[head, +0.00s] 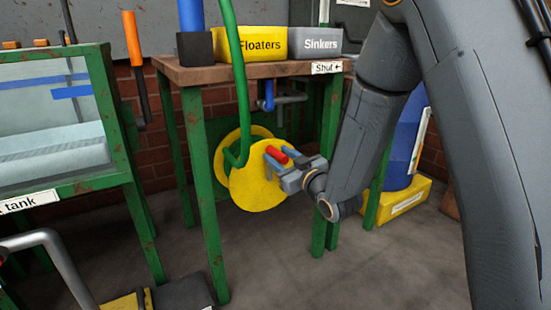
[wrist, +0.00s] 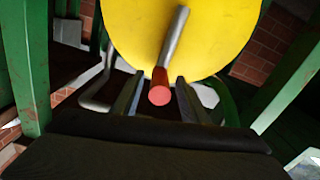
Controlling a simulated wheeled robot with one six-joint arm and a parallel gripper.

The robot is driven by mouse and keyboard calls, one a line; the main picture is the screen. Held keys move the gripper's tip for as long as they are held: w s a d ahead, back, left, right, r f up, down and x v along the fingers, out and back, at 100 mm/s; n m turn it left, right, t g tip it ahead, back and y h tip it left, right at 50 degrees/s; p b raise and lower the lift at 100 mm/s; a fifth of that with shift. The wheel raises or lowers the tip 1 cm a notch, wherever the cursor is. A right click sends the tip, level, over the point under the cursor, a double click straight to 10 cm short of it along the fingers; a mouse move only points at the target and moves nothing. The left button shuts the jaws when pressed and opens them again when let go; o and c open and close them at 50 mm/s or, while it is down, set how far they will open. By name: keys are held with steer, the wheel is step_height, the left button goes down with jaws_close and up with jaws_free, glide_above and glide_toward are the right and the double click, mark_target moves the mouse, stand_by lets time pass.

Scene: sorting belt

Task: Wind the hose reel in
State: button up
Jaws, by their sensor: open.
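The hose reel (head: 255,185) is a yellow disc under the wooden-topped table, with a second yellow ring behind it. A green hose (head: 238,80) runs down to it from above. A crank handle with a red grip (head: 277,154) stands out from the reel's face; in the wrist view the red grip (wrist: 159,88) points toward me on a grey crank arm (wrist: 174,38). My gripper (head: 277,163) is at the handle, its two fingers apart. In the wrist view the red grip lies between the fingertips of my gripper (wrist: 158,95); I cannot tell whether they touch it.
The table (head: 172,68) has green legs on both sides of the reel. Yellow Floaters (head: 262,43) and grey Sinkers (head: 316,42) boxes stand on top. A glass tank (head: 50,120) is at the left. A blue cylinder (head: 404,145) in a yellow base stands at the right. The floor between is clear.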

steer(key=shift+x, duration=1)
jaws_close()
